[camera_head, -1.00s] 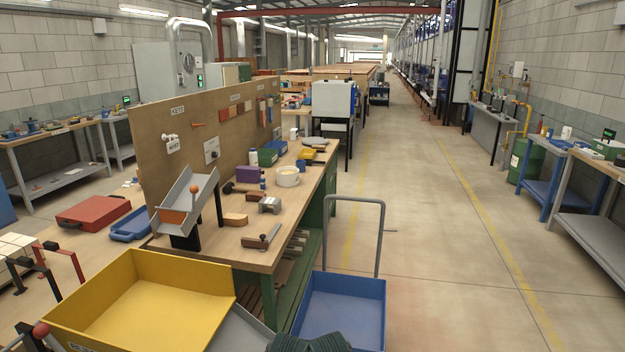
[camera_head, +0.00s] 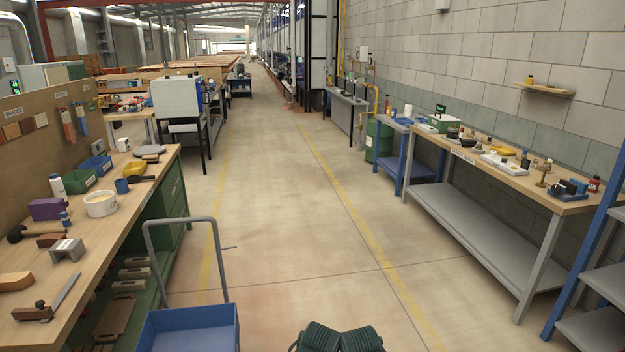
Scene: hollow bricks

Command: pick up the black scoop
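I cannot make out a black scoop with certainty in the head view. A small dark tool (camera_head: 142,179) lies near the right edge of the left workbench (camera_head: 120,225), beside a blue cup, but its shape is too small to tell. Small dark round items (camera_head: 453,132) sit on the long right workbench (camera_head: 480,165), also too small to identify. Neither of my grippers shows in this view.
A blue cart (camera_head: 190,325) with a grey handle stands at the front left, close to the left bench. A blue-framed shelf (camera_head: 600,265) stands at the right edge. The concrete aisle (camera_head: 290,240) between the benches is wide and clear.

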